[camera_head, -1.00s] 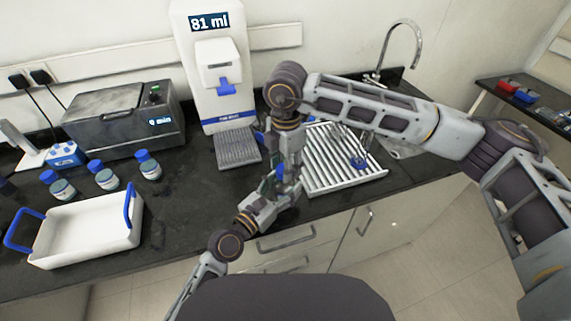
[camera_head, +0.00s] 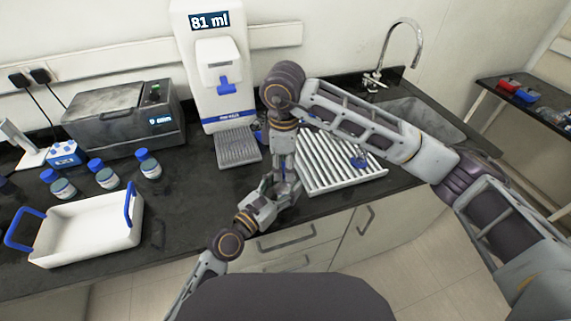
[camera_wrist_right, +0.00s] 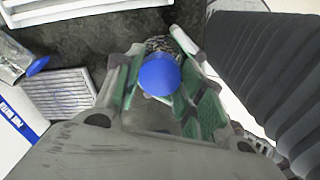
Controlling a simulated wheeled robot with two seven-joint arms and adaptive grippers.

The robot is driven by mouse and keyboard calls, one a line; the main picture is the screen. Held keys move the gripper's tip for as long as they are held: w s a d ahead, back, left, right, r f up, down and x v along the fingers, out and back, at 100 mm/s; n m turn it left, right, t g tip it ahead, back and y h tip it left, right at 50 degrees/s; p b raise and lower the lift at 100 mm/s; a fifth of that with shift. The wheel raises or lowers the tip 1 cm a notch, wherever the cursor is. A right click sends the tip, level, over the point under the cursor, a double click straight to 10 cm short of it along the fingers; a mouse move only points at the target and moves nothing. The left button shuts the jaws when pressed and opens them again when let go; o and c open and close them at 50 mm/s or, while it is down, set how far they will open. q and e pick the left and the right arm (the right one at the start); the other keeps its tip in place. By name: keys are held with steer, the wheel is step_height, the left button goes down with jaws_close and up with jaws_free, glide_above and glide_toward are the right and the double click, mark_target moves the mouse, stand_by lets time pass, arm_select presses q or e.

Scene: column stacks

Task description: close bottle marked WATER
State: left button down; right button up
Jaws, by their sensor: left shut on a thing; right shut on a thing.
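My right gripper (camera_head: 278,180) points down over the counter's front edge. In the right wrist view its green-padded fingers (camera_wrist_right: 155,85) are shut around a round blue cap (camera_wrist_right: 159,74). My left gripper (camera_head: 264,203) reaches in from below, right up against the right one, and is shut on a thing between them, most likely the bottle. The bottle's body and any WATER label are hidden by the grippers. I cannot tell whether the cap is seated on the bottle's neck.
A dispenser (camera_head: 210,70) reading 81 ml stands behind, with a grey drip grille (camera_head: 238,150). A ribbed white drying rack (camera_head: 335,170) holds a small blue item (camera_head: 359,162). At left are several blue-capped bottles (camera_head: 149,165), a white tray (camera_head: 85,237) and a grey bath (camera_head: 125,118).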

steer(key=shift+d+m, duration=0.15)
steer(key=shift+m, duration=0.55)
steer(key=shift+d, duration=0.1)
steer(key=o, duration=0.7)
steer(key=shift+n, duration=0.4)
